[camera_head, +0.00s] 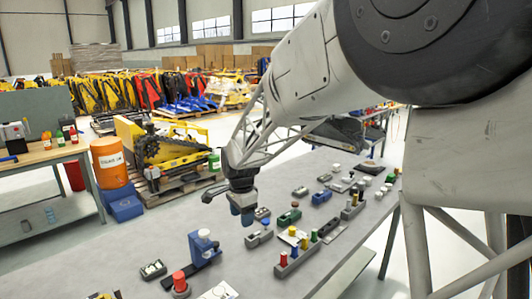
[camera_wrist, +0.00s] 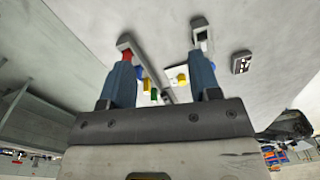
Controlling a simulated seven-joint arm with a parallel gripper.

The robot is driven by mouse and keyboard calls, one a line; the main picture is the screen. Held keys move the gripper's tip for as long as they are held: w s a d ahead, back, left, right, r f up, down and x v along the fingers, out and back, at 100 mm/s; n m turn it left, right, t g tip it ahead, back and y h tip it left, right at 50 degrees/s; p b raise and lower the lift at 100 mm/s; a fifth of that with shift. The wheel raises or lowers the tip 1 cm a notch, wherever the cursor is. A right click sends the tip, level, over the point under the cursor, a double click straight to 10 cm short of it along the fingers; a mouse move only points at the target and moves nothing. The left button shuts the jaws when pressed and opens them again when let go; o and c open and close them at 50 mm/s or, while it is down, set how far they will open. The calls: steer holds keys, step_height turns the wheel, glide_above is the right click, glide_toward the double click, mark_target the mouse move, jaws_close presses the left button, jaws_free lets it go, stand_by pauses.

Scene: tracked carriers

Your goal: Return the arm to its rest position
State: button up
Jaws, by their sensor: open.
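My gripper (camera_head: 243,208) hangs from my arm over the grey table in the head view, its blue fingers pointing down. In the wrist view my gripper (camera_wrist: 160,62) shows two blue fingers spread wide apart with nothing held between them. The table (camera_head: 135,235) lies below, and its grey top also shows in the wrist view (camera_wrist: 275,95). Whether the fingertips are clear of the small parts behind them is hard to judge, but none is gripped.
Near my gripper stand a green carrier (camera_head: 288,217), a rack with coloured pegs (camera_head: 297,262), a blue-and-white fixture (camera_head: 203,246) and a red cylinder (camera_head: 180,282). A workbench (camera_head: 45,155) and orange barrel (camera_head: 109,163) stand left. The table's left part is mostly bare.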

steer(key=s+d+r+n+t, duration=0.1)
steer(key=s+d+r+n, duration=0.25)
steer(key=s+d, duration=0.5)
steer(key=s+d+r+n, duration=0.2)
steer(key=s+d+r, duration=0.3)
steer(key=s+d, duration=0.35)
steer(key=s+d+f+n, duration=0.1)
steer(key=s+d, duration=0.3)
steer(key=s, duration=0.6)
steer(key=s+d+f+n+t, duration=0.1)
steer(key=s+d+n, duration=0.3)
steer(key=s, duration=0.7)
steer(key=shift+d+f, duration=0.2)
steer(key=shift+d, duration=0.3)
